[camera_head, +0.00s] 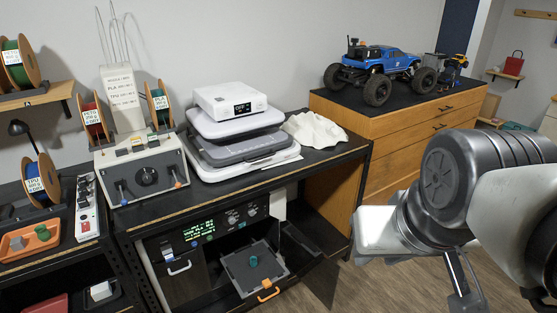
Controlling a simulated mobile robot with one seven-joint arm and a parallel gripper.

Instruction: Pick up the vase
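A small teal object (253,261), which may be the vase, stands on the grey square plate (250,274) of an open printer-like machine below the bench top. It is too small to make out its exact shape. My gripper (425,278) is at the lower right, well to the right of the teal object and apart from it. My arm's grey and white links hide part of the gripper, and its fingertips are not clear. I see nothing held in it.
The machine's dark door (318,272) hangs open on its right side. White and grey stacked devices (235,130) and a control box (143,168) fill much of the bench above. An orange tray (30,241) is at the left. Wooden drawers (410,130) stand behind my arm. Bare floor lies between.

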